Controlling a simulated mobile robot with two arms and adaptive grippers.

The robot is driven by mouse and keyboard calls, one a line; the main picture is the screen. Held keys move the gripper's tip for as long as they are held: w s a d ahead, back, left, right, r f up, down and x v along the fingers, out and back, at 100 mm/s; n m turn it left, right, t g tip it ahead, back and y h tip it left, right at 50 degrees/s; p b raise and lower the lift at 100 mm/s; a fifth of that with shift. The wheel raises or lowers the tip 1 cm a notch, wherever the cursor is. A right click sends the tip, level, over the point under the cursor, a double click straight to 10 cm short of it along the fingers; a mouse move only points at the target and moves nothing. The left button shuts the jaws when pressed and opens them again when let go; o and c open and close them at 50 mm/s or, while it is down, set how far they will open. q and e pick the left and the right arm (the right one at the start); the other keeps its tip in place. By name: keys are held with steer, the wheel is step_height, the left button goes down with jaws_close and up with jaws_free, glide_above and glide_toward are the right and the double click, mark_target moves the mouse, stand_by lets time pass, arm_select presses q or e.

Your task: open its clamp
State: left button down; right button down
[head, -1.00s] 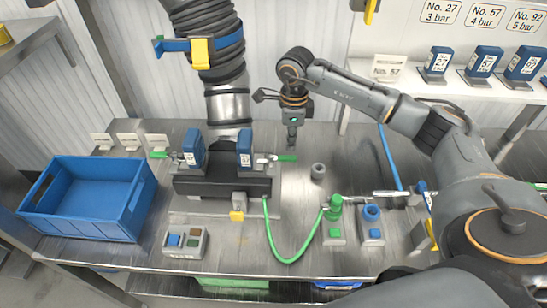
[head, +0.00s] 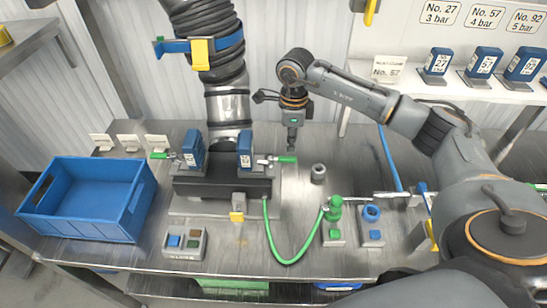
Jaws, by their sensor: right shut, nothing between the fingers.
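Two clamps with green handles flank the black machine base under the vertical chute. The left clamp's green handle (head: 159,155) points out to the left beside a blue block (head: 193,149). The right clamp's green handle (head: 286,160) points out to the right beside another blue block (head: 245,149). My right gripper (head: 292,150) points down just above the right green handle, shut and empty. I cannot tell whether it touches the handle. My left gripper is not in view.
A blue crate (head: 85,200) stands at the left. A grey cylinder (head: 318,173) stands right of the handle.

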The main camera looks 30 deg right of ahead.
steer(key=shift+s, duration=0.1)
steer(key=shift+s+a, duration=0.55)
steer(key=shift+s, duration=0.4)
steer(key=shift+s+a, duration=0.7)
steer(key=shift+s, duration=0.15)
steer(key=shift+s+a, duration=0.7)
steer(key=shift+a, duration=0.3)
steer(key=shift+f, duration=0.1)
